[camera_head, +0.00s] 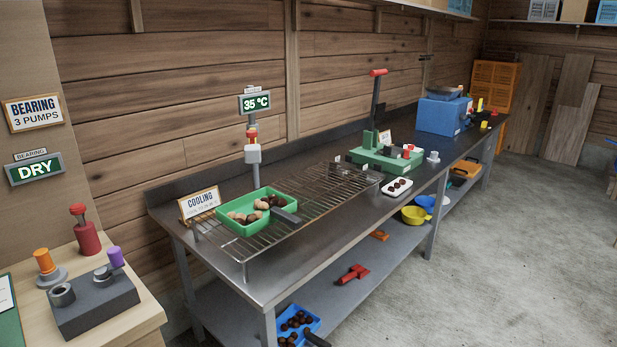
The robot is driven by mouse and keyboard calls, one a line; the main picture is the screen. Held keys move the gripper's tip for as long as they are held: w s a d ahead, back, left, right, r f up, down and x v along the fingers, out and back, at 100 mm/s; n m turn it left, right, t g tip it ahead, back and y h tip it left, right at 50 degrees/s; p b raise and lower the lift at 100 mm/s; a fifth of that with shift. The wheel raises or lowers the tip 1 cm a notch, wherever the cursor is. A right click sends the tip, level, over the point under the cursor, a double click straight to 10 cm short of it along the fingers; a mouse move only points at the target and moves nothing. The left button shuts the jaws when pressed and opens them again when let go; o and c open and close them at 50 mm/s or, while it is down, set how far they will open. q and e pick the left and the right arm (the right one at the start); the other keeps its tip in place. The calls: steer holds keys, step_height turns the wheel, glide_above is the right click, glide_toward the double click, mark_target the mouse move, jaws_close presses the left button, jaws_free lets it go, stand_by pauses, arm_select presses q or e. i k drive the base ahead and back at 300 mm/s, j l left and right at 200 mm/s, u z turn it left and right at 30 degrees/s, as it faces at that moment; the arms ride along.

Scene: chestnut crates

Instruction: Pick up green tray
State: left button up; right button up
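The green tray (232,226) sits on the wire cooling rack (309,207) at the near end of the long metal bench. It holds several brown and pale chestnuts, and a dark grey handle (286,216) sticks out on its right side. Neither of my grippers shows in this view.
The metal bench (273,280) has bare surface in front of the rack. A "COOLING" sign (200,203) and a 35 °C display post (254,103) stand near the tray. A green press (378,160) stands farther right. A blue tray (313,322) of chestnuts lies on the lower shelf.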

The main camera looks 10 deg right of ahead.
mark_target(247, 215)
steer(key=i+j, duration=0.1)
steer(key=i, duration=0.5)
steer(key=i+j, duration=0.15)
steer(key=i, duration=0.4)
